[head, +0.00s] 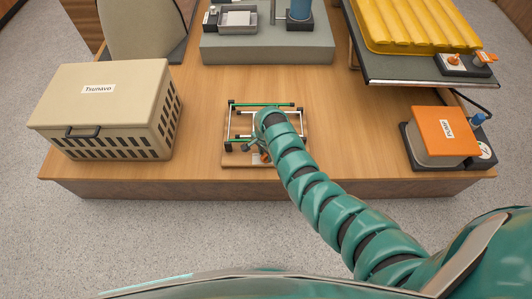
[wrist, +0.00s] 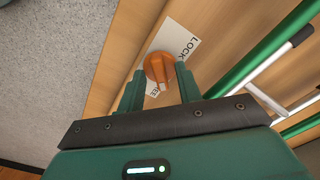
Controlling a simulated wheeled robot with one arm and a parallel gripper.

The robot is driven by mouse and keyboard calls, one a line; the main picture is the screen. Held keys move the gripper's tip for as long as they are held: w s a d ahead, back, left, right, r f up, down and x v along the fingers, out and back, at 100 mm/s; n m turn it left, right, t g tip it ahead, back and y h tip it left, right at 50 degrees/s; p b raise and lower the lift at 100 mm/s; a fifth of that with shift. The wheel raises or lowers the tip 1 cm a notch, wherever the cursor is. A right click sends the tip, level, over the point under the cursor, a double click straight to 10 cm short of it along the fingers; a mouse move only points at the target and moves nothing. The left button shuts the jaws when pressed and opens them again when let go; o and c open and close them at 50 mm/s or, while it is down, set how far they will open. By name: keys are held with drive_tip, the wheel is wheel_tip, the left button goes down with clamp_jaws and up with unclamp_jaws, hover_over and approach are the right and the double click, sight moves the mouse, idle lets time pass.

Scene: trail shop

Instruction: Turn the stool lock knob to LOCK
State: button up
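The stool frame (head: 238,104), with green and silver tubes, lies on a small wooden board (head: 232,158) on the counter. In the head view my arm covers its right part and my gripper (head: 257,150) is over its front edge, with the knob mostly hidden. In the wrist view the orange lock knob (wrist: 158,66) sits on a white label (wrist: 182,40) reading LOCK at its upper right; a partly hidden word, seemingly FREE, is at the lower end. The knob's pale pointer faces that lower word. My gripper (wrist: 160,85) is open, its fingertips apart beside the knob; contact cannot be told.
A beige crate (head: 105,95) stands at left and an orange-topped box (head: 443,130) at right. A grey platform (head: 268,45) is behind, and a yellow ridged pad (head: 415,22) on a dark tray is at the back right. Counter beside the board is clear.

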clamp_jaws()
